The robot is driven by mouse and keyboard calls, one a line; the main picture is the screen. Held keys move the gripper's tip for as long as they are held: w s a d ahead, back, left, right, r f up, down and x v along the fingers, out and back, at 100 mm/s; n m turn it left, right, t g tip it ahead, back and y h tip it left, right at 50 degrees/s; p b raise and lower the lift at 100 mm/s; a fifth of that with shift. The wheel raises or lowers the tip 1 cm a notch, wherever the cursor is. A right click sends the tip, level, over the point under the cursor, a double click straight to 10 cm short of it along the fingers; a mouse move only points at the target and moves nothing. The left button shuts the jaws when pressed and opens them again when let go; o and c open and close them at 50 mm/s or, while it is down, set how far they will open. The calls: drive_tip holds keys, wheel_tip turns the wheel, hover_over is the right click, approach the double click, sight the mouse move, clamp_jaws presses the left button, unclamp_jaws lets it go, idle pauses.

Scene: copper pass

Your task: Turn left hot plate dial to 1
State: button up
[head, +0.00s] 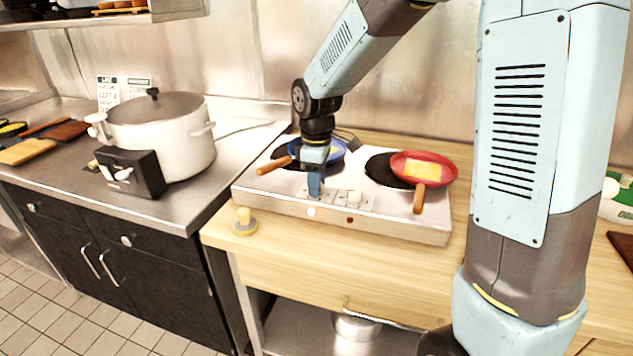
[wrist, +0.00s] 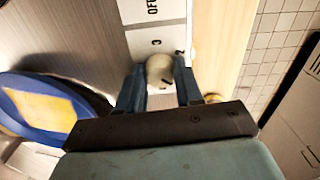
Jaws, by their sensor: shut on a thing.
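The white hot plate (head: 330,222) stands on the wooden counter, with its controls along the front. My gripper (head: 315,192) points down at the left dial from above and hides it in the head view. In the wrist view, the pale round left dial (wrist: 160,67) sits between the two blue fingers of my gripper (wrist: 160,85), which are shut on it. White label plates lie beside the dial, one with "OFF" lettering (wrist: 154,9). I cannot read the dial's setting. The right dial (head: 354,197) is uncovered.
A blue pan (head: 332,151) with an orange handle is on the left burner, close behind my gripper. A red pan (head: 436,160) with a yellow slab is on the right burner. A small yellowish knob-like object (head: 244,222) is at the counter's left front. A large white pot (head: 180,140) stands left.

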drive_tip(key=shift+n, duration=1)
drive_tip(key=o, duration=1)
drive_tip(key=shift+o, duration=0.2)
drive_tip(key=shift+r, duration=0.15)
wheel_tip(320, 180, up, 13)
drive_tip(key=shift+r, duration=0.2)
drive_tip(key=shift+d, duration=0.1)
drive_tip(key=s+d+r+m+t, duration=0.3)
drive_tip(key=s+d+m+t, duration=0.2)
drive_tip(key=s+d+m, duration=1.1)
drive_tip(key=s+d, duration=0.1)
drive_tip(key=s, duration=0.4)
drive_tip(key=shift+d+t, duration=0.3)
drive_tip(key=shift+d, duration=0.1)
